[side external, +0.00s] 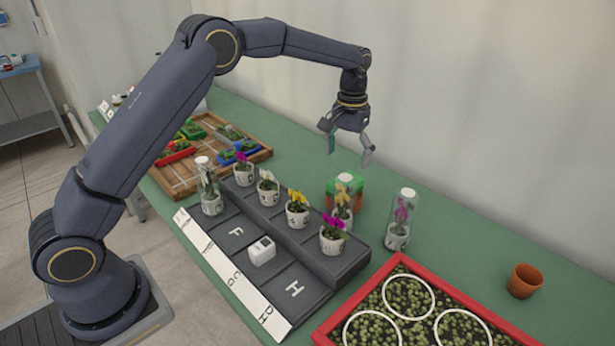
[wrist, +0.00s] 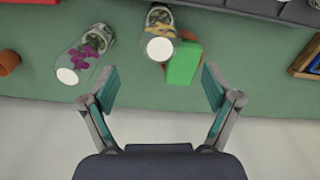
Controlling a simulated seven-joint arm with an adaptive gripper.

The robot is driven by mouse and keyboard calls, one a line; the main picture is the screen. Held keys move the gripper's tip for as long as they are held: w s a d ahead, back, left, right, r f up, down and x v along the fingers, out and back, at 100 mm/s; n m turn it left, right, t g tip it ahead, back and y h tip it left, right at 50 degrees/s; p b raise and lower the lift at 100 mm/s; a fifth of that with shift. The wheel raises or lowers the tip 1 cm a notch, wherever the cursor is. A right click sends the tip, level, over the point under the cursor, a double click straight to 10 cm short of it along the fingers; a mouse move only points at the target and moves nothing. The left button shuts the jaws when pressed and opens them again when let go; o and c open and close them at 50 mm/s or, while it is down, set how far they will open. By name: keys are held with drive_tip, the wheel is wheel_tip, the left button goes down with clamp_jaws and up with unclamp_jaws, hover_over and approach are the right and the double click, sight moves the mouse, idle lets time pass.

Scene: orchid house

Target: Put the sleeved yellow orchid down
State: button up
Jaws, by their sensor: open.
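The sleeved yellow orchid (side external: 343,205) stands upright in a clear sleeve on the green bench, behind the dark stepped rack and close against a green and red box (side external: 357,188). In the wrist view the sleeved yellow orchid (wrist: 158,22) shows from above, beside the green box (wrist: 183,63); I cannot tell whether they touch. My gripper (side external: 350,152) is open and empty, above and apart from the orchid.
A sleeved purple orchid (side external: 399,222) stands to the right. The dark rack (side external: 320,285) holds several potted orchids and a white cube (side external: 262,251). A red-rimmed seedling tray (side external: 405,259) and a terracotta pot (side external: 525,281) are at right.

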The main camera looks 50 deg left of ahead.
drive_tip(key=s+a+r+t, duration=0.1)
drive_tip(key=s+r+t, duration=0.1)
drive_tip(key=s+r, duration=0.75)
drive_tip(key=s+r+t, duration=0.1)
drive_tip(key=s+r, duration=0.2)
drive_tip(key=s, duration=0.5)
drive_tip(key=s+a+r+m+t, duration=0.1)
drive_tip(key=s+r, duration=0.2)
drive_tip(key=s, duration=0.5)
drive_tip(key=shift+a, duration=0.3)
drive_tip(key=shift+o, duration=0.5)
drive_tip(key=s+f+t, duration=0.1)
drive_tip(key=s+f, duration=0.2)
drive_tip(key=s, duration=0.5)
drive_tip(key=shift+s+a+f+m+t, duration=0.2)
drive_tip(key=shift+s+f+m+t, duration=0.1)
drive_tip(key=shift+m, duration=0.1)
